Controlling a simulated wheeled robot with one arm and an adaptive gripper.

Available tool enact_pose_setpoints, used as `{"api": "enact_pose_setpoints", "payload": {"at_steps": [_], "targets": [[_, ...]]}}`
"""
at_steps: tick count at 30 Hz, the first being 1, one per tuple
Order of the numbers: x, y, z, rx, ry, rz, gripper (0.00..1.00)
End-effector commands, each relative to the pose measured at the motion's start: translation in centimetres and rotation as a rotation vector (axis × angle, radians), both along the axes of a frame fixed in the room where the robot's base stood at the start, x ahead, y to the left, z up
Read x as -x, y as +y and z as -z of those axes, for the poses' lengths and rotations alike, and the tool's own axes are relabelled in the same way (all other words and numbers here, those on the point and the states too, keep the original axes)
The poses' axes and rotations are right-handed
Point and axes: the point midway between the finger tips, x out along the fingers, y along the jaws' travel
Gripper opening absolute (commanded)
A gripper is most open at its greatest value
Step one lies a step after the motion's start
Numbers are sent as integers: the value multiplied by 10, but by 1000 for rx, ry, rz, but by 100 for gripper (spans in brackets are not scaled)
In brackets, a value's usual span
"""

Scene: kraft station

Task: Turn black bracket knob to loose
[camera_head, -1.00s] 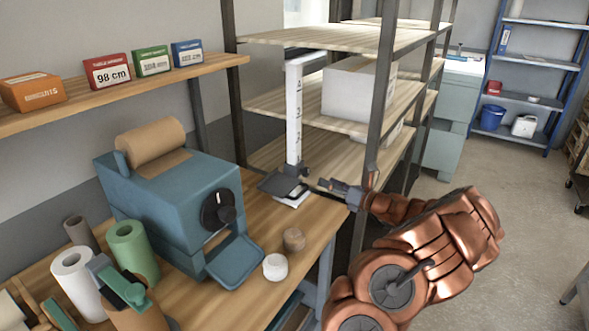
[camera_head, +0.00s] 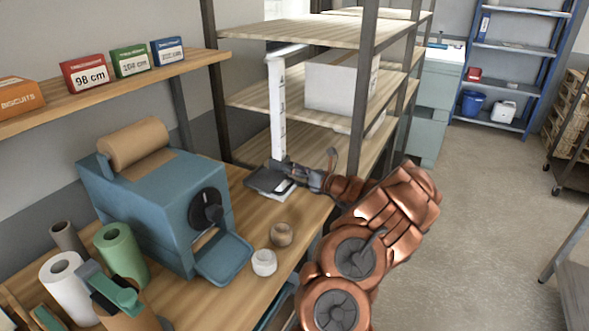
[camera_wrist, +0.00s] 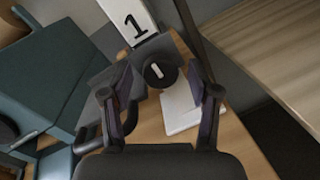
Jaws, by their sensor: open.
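The black bracket knob (camera_wrist: 160,73) is round with a white mark line, tilted slightly off vertical in the wrist view. It sits on the dark bracket (camera_wrist: 136,58) at the foot of a white numbered post (camera_wrist: 128,20). The post also shows in the head view (camera_head: 277,110). My gripper (camera_wrist: 160,68) is open, with one finger on each side of the knob. I cannot tell if either finger touches it. In the head view my gripper (camera_head: 292,172) is beside the post, over the bench, and hides the knob.
A blue dispenser (camera_head: 150,205) with a brown roll stands left on the wooden bench (camera_head: 235,290). A twine ball (camera_head: 281,234) and a white roll (camera_head: 264,262) lie in front. Shelf uprights (camera_head: 362,90) stand close behind my arm. A white sheet (camera_wrist: 180,110) lies below the knob.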

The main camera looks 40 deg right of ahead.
Motion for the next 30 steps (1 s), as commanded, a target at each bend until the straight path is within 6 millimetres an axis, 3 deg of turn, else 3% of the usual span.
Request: {"api": "enact_pose_setpoints", "payload": {"at_steps": [3,20,30], "targets": [[0,0,0,0,0,1,60],[1,-1,0,0,1,2,2],[0,-2,4,73,-23,2,1]]}}
